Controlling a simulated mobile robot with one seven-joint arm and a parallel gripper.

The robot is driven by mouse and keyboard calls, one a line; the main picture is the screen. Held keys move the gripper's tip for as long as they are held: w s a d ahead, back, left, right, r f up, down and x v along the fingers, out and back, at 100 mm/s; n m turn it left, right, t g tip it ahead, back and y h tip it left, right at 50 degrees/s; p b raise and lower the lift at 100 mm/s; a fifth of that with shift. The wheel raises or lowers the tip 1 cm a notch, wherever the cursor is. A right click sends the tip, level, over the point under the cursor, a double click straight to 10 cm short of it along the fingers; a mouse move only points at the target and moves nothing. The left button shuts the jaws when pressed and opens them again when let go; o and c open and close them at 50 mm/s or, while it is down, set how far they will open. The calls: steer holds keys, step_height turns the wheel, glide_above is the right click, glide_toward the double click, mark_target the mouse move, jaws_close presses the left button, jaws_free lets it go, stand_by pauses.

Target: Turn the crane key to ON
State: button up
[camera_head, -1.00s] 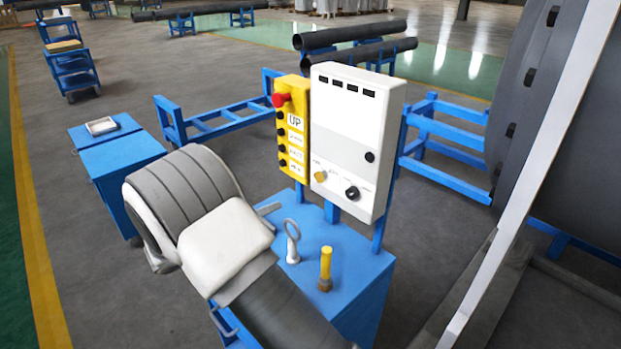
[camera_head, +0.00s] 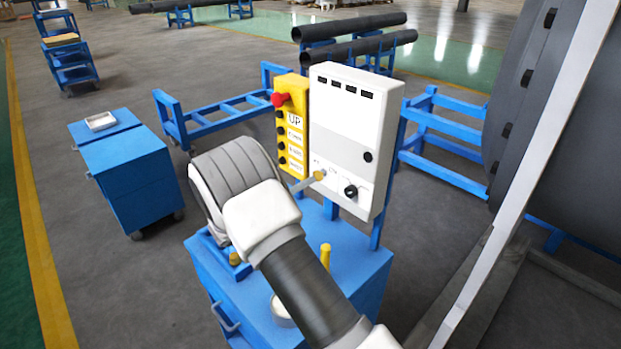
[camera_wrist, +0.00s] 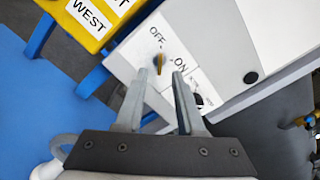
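The crane key (camera_head: 320,174) is a small brass-yellow key on the lower left of the white control box (camera_head: 345,110). In the wrist view the key (camera_wrist: 159,63) sits between an OFF label above it and an ON label to its lower right. Its turned setting is hard to tell. My gripper (camera_wrist: 158,77) is open, its two fingers pointing at the panel. The key appears in the gap just beyond the fingertips, and nothing is held. In the head view a finger (camera_head: 306,184) reaches to the key's left; the other finger is hidden.
A yellow button box (camera_head: 292,125) with a red knob stands left of the white box. A black selector knob (camera_head: 351,190) is right of the key, partly hidden by my right finger in the wrist view. The blue cabinet (camera_head: 345,280) below carries a yellow-handled item (camera_head: 325,256).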

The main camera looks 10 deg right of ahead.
mark_target(319, 175)
steer(key=shift+x, duration=1.6)
steer(key=shift+a, duration=0.1)
jaws_close()
